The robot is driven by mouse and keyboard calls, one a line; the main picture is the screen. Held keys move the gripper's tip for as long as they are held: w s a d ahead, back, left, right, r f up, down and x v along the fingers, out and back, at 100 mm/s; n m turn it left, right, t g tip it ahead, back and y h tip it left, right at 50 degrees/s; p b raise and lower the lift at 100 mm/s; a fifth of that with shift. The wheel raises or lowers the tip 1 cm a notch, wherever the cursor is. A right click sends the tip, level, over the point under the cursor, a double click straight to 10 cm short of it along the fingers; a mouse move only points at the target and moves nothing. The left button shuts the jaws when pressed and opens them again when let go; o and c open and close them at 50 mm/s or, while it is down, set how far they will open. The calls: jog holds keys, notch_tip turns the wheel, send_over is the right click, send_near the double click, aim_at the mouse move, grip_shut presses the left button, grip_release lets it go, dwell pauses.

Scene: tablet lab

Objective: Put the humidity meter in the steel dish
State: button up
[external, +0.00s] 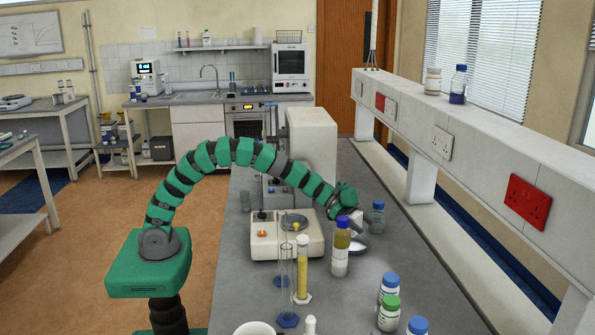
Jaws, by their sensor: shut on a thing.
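My gripper (359,213) is at the end of the green segmented arm, above the grey bench. It is shut on a small pale block, which looks like the humidity meter (357,224); its face and details are too small to read. The steel dish (358,244) looks like a shiny shallow shape on the bench just below the held meter. The blue-capped bottle in front hides part of the dish and the grip. A gap between meter and dish is hard to judge.
A blue-capped amber bottle (341,248) stands close in front of the dish. A blue-capped clear bottle (377,218) stands behind it. A cream balance (265,243), a yellow-filled cylinder (302,270) and clear cylinders (286,285) are left. Several capped bottles (389,314) stand at the front right.

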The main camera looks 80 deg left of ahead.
aim_at(354, 213)
jog(key=shift+f+b, duration=0.95)
jog(key=shift+f, duration=1.75)
jog(key=o, duration=1)
jog(key=shift+r, duration=0.1)
jog(key=shift+s+a+r, duration=0.1)
jog(key=shift+s+a, duration=0.1)
jog(key=shift+a, duration=0.05)
jog(key=shift+p+v, duration=0.55)
jog(key=shift+v, duration=0.55)
notch_tip(354, 213, up, 7)
jog(key=p, duration=0.2)
jog(key=shift+p, duration=0.4)
